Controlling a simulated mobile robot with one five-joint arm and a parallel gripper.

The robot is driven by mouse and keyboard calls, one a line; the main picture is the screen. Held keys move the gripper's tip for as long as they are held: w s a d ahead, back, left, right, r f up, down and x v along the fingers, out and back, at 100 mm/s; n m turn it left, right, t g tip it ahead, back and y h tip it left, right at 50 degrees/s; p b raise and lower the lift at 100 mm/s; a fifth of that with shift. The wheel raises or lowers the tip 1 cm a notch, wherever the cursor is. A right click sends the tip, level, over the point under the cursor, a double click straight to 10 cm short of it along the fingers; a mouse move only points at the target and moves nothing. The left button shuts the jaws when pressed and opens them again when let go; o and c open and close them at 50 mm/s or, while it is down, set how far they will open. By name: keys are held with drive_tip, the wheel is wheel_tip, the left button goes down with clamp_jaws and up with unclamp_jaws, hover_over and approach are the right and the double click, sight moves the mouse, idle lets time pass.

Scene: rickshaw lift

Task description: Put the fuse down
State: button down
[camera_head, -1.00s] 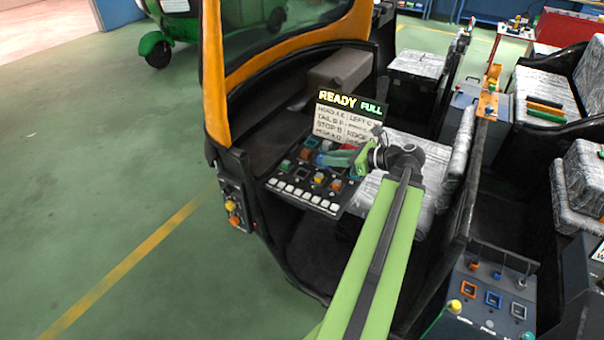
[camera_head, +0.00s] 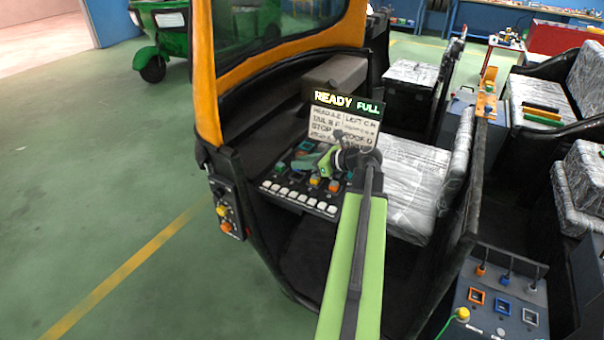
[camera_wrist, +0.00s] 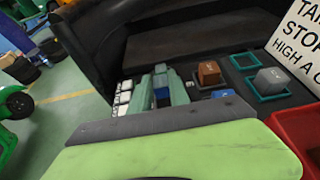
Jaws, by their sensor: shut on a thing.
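My gripper (camera_head: 308,164) reaches left over the dark fuse panel (camera_head: 268,185) on the rickshaw's dashboard. In the wrist view its two pale teal fingers (camera_wrist: 162,92) are shut on a small blue fuse (camera_wrist: 162,96), low over the panel. The fingers hide much of the fuse, and I cannot tell whether it touches the panel. An orange-brown block (camera_wrist: 209,72) and a grey block (camera_wrist: 270,80) stand on the panel to the right of the fingers. A teal square frame (camera_wrist: 243,61) beside them looks empty.
A sign reading READY FULL (camera_head: 346,98) stands behind the panel. A row of white keys (camera_head: 298,198) lines its front edge. A red bin (camera_wrist: 300,130) shows at the wrist view's right. The wrapped seat (camera_head: 410,185) is right of my arm. A control box (camera_head: 497,312) stands lower right.

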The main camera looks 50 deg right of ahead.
sight(302, 179)
wheel_tip(302, 179, down, 4)
drive_tip(key=shift+r+b, duration=0.2)
drive_tip(key=shift+b, duration=1.05)
drive_tip(key=shift+r, duration=0.25)
drive_tip(key=shift+f, duration=0.2)
drive_tip(key=c, duration=1.2)
unclamp_jaws()
drive_tip(key=shift+c, duration=0.2)
drive_tip(key=shift+r, duration=0.1)
drive_tip(key=shift+s+r+p, duration=0.1)
drive_tip(key=shift+r+p, duration=0.15)
drive_tip(key=shift+p, duration=0.2)
drive_tip(key=p+v, duration=0.4)
drive_tip(key=v, duration=0.7)
drive_tip(key=shift+s+d, duration=0.15)
drive_tip(key=shift+s, duration=0.2)
